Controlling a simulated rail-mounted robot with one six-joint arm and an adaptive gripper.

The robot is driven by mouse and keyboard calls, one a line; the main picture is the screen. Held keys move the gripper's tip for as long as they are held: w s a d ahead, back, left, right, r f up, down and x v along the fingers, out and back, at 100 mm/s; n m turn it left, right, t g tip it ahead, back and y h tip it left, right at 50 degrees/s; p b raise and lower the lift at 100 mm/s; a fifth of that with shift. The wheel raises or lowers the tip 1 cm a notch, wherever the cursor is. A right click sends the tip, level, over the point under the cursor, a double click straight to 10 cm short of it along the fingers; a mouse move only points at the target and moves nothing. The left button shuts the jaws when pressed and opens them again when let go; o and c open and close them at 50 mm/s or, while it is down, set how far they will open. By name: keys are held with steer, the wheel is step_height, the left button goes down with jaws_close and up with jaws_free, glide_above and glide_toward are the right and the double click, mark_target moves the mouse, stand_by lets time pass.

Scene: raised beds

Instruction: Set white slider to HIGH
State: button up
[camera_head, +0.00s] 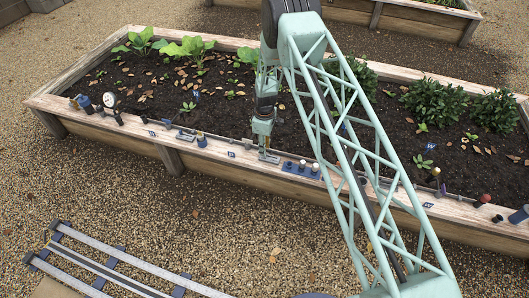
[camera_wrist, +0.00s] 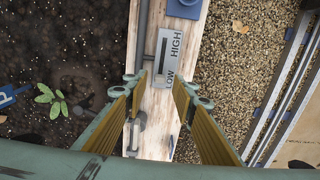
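A grey slider plate (camera_wrist: 170,50) marked HIGH and LOW lies on the wooden bed rim in the wrist view. It has a dark lengthwise slot. HIGH is toward the top of the picture and LOW is nearer my gripper. A small pale piece (camera_wrist: 159,80), seemingly the white slider, shows at the LOW end of the slot. My gripper (camera_wrist: 156,86) is open, with one finger on either side of the plate's LOW end. I cannot tell whether the fingers touch anything. In the head view my gripper (camera_head: 267,155) is low over the bed's front rim.
A blue panel with several knobs (camera_head: 301,169) sits just right of my gripper; a blue part (camera_wrist: 185,9) shows beyond HIGH. A grey fitting (camera_wrist: 136,132) is on the rim nearer me. A gauge (camera_head: 110,101) stands far left. Metal rails (camera_head: 120,270) lie on the gravel.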

steer(key=shift+f, duration=1.15)
jaws_close()
